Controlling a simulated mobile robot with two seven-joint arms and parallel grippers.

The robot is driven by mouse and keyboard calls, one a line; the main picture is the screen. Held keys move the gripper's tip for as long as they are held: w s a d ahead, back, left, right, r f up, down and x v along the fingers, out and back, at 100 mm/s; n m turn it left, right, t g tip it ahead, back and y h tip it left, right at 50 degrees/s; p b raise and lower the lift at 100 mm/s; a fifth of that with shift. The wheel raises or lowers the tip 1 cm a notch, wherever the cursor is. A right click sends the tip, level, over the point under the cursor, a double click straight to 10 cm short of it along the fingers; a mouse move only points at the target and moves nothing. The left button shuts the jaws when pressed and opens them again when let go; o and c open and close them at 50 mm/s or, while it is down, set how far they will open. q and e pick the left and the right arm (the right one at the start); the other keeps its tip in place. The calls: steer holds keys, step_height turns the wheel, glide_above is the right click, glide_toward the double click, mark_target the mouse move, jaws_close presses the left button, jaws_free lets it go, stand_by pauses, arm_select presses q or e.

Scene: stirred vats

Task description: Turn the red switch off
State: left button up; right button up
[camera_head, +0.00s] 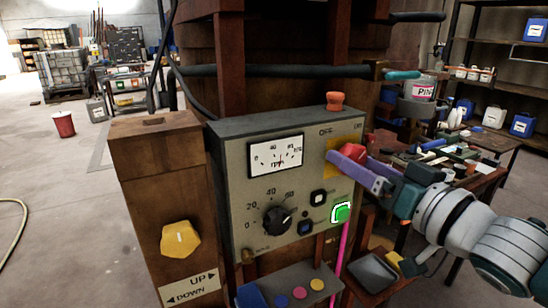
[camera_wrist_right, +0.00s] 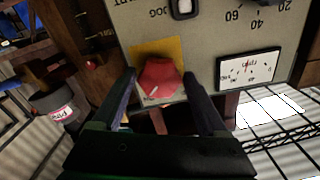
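The red switch (camera_head: 352,153) is a knob on a yellow plate at the upper right of the grey control panel (camera_head: 235,145). OFF and ON labels stand above it. In the right wrist view the red switch (camera_wrist_right: 160,80) shows upside down, with a white mark toward the lower left, the ON side of the panel. My right gripper (camera_head: 350,160) reaches in from the right. In the wrist view its fingers (camera_wrist_right: 160,77) are spread on either side of the knob, with gaps showing. The head view partly hides the knob behind the fingers. My left gripper is not in view.
The panel also has a gauge (camera_head: 276,156), a black dial (camera_head: 277,219), a lit green button (camera_head: 341,213) and an orange-red knob (camera_head: 335,101) on top. A yellow knob (camera_head: 180,239) is on the wooden post at left. A dark pipe (camera_head: 270,71) crosses above the panel.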

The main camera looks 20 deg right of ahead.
steer(key=c, duration=1.1)
steer(key=shift+o, duration=0.2)
steer(key=shift+n+b, duration=0.55)
steer(key=shift+n, duration=8.35)
steer(key=o, duration=1.4)
